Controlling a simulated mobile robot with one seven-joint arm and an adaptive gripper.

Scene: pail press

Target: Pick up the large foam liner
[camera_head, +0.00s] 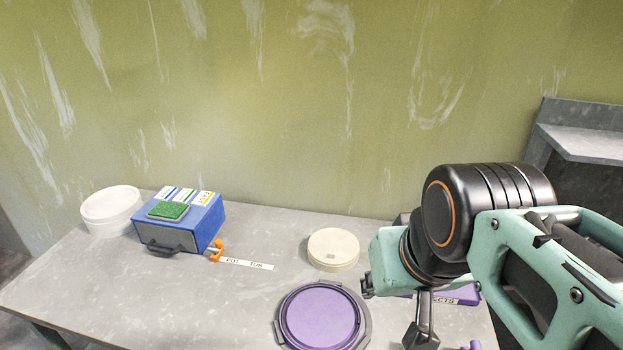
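A thick cream disc (334,247) with a small dark mark on top lies flat on the grey table. It may be the large foam liner, but I cannot tell for sure from its look. A white round piece (111,206), wider and taller, stands at the table's far left; I cannot tell if it is a tub or stacked discs. My gripper (420,334) is at the lower right, pointing down and apart from both. My own arm hides much of it, so its opening and anything between its fingers do not show.
A purple disc (320,317) sits in a dark round holder at the front. A blue box (181,225) with a green pad (169,210) on top stands at left. An orange-tipped part (217,249) and a label strip (246,263) lie beside it. Purple pieces (462,295) are partly behind my arm.

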